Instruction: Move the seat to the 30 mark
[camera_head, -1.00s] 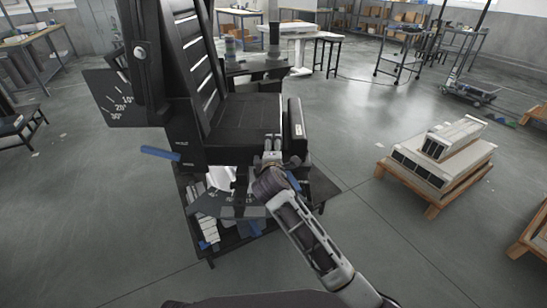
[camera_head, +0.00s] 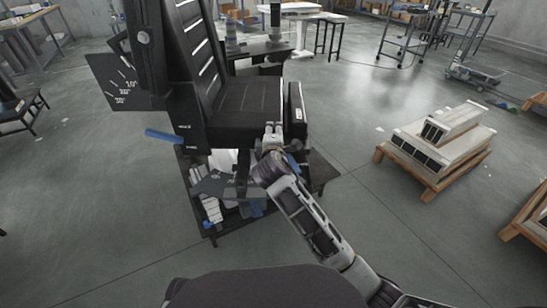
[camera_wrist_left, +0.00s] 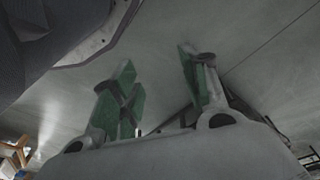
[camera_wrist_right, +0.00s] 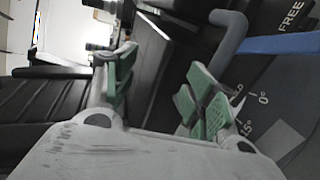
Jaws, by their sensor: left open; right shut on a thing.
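The black seat (camera_head: 245,105) with its slatted backrest stands on a column in the head view. A dark plate left of the backrest (camera_head: 122,85) carries 10, 20 and 30 degree marks. A second marked plate (camera_head: 215,183) lies under the seat; 0 and 15 show on it in the right wrist view (camera_wrist_right: 255,108). I cannot tell the pointer reading. My right gripper (camera_head: 272,131) is at the seat's front edge, shut on a black part of it, which lies between the fingers (camera_wrist_right: 160,85). My left gripper (camera_wrist_left: 160,85) is open and empty, over bare floor.
A blue lever (camera_head: 164,136) sticks out left of the seat. A wooden pallet with pale boxes (camera_head: 437,150) stands right. Floor between is clear.

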